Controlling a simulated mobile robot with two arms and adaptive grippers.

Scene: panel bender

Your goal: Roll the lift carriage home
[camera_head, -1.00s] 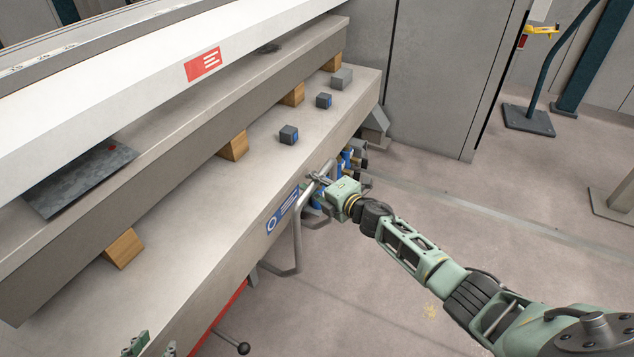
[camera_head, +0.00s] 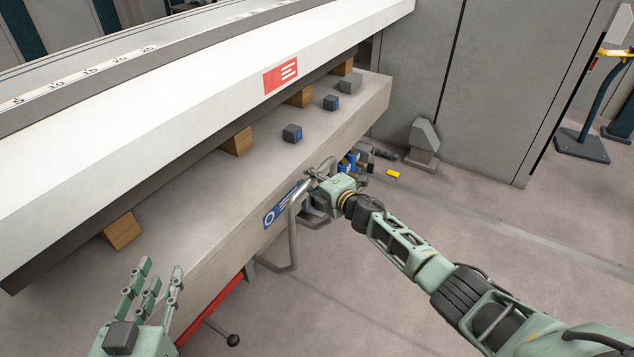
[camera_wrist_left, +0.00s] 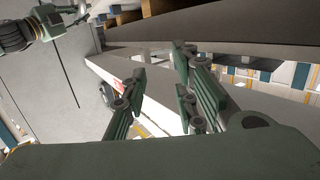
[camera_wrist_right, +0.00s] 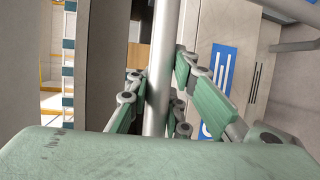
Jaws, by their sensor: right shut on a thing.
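The long grey carriage (camera_head: 240,195) has a blue label on its front face and a bent grey tube handle (camera_head: 292,240). My right gripper (camera_head: 318,185) is at the handle's upper part. In the right wrist view the grey tube (camera_wrist_right: 161,70) stands between its green fingers, and the gripper is shut on it. My left gripper (camera_head: 158,290) is at the lower left, in front of the carriage, with its fingers spread and empty. Its open fingers (camera_wrist_left: 162,88) also show in the left wrist view. The carriage's underside is mostly hidden.
Wooden blocks (camera_head: 122,230) and small grey blocks (camera_head: 292,133) sit on the carriage top under a white beam (camera_head: 180,110). A red bar (camera_head: 215,308) with a black knob is below. A grey pedestal (camera_head: 422,140) and cabinet stand beyond the far end. The floor at right is open.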

